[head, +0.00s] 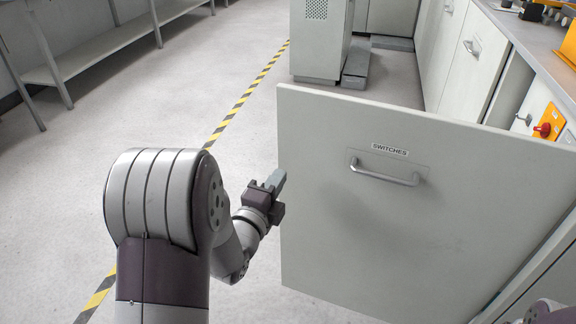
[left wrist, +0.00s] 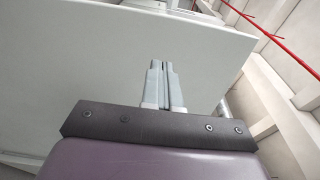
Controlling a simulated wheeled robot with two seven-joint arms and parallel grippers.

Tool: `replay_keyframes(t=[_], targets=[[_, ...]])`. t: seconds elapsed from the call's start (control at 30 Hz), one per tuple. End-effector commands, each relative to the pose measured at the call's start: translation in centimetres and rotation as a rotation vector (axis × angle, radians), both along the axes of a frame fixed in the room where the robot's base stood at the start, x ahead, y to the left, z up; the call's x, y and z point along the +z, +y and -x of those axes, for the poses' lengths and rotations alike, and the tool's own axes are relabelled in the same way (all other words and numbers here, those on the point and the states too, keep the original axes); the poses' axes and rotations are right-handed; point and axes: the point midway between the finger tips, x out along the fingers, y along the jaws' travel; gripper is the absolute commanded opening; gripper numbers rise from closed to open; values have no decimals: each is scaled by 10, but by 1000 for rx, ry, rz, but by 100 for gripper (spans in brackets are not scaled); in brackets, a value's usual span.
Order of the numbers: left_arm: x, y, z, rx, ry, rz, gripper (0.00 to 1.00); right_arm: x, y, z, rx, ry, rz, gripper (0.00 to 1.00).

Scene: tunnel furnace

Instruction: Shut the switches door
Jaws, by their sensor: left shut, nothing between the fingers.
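The switches door (head: 340,225) is a pale grey panel with a metal bar handle (head: 385,175) and a "SWITCHES" label. It stands wide open, swung out from the cabinet on the right. My left gripper (head: 276,180) is shut and empty, close to the door's free left edge. I cannot tell if it touches the door. In the left wrist view, the shut fingers (left wrist: 164,75) point along a pale panel (left wrist: 90,60) that appears to be the door. My right gripper is not in view.
A grey cabinet (head: 318,40) stands behind the door. Shelving (head: 110,45) lines the left. The floor (head: 170,110), with yellow-black tape, is clear on the left.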

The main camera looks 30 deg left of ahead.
Motion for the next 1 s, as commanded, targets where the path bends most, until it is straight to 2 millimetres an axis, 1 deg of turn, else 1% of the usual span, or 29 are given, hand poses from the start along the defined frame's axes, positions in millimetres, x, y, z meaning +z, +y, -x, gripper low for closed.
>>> replay_keyframes(t=[0.03, 0.2, 0.3, 0.4, 0.53, 0.87, 1.0], targets=[[-2, 0, -11, -3, -3, 0, 0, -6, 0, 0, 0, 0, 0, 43], [-3, 4, -44, -1, 0, 2, 0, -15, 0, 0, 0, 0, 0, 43], [-2, 6, -58, 0, 0, 2, 0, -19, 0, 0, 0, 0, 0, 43], [-1, 7, -67, 0, 0, 2, 0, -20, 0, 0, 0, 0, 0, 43], [0, 8, -71, 1, 1, 2, 0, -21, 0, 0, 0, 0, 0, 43], [0, 8, -72, 0, 1, 2, 0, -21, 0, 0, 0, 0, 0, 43], [0, 11, -81, -15, 1, 2, 0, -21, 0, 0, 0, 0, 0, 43]])
